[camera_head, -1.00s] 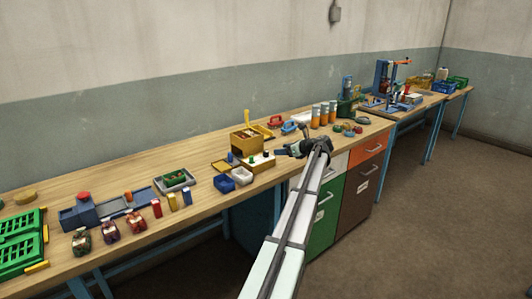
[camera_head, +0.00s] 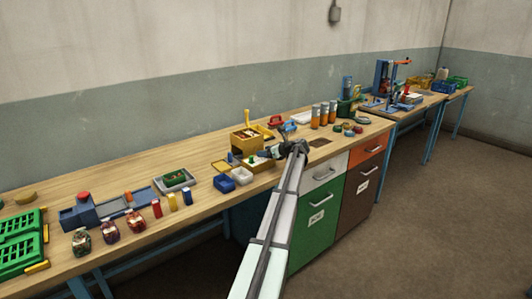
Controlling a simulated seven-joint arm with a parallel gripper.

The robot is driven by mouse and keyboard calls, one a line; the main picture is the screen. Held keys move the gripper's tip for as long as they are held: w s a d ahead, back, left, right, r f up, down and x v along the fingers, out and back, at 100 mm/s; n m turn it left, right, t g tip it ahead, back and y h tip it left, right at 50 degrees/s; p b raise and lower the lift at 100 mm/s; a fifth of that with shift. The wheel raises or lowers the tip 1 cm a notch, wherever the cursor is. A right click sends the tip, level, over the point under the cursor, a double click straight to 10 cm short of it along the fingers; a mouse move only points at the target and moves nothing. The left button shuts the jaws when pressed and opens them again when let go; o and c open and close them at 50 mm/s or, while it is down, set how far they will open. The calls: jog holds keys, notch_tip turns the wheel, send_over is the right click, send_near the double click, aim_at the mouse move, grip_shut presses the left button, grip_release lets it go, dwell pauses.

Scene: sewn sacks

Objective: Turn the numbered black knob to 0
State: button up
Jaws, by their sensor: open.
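My gripper (camera_head: 266,153) is open at the end of my arm and reaches left over a small yellow-edged control panel (camera_head: 262,166) on the wooden bench. The panel has a few small knobs or buttons on top, and my gripper hides part of its right side. The numbered black knob cannot be made out; any dark knob there merges with the dark fingers or lies behind them. Whether the fingers touch anything is too small to tell.
A yellow box with an upright lever (camera_head: 243,141) stands just behind the panel. Two bins, one blue (camera_head: 224,184) and one pale (camera_head: 242,176), sit in front. Orange-and-grey cylinders (camera_head: 324,116) stand behind right. A brown square (camera_head: 320,142) lies on the bench right of my wrist.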

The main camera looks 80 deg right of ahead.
jog(key=shift+c, duration=0.3)
jog(key=c, duration=0.9)
jog(key=shift+s+d+n+t+y, duration=0.1)
jog(key=shift+d+n+t+y, duration=0.1)
jog(key=shift+n+t+y, duration=0.55)
jog(key=n+y, duration=0.3)
jog(key=shift+t, duration=0.35)
jog(key=n+y, duration=0.3)
jog(key=y, duration=0.1)
jog(key=shift+n, duration=0.25)
jog(key=shift+a+n+y, duration=0.15)
jog(key=shift+n+y, duration=0.45)
jog(key=shift+y, duration=0.25)
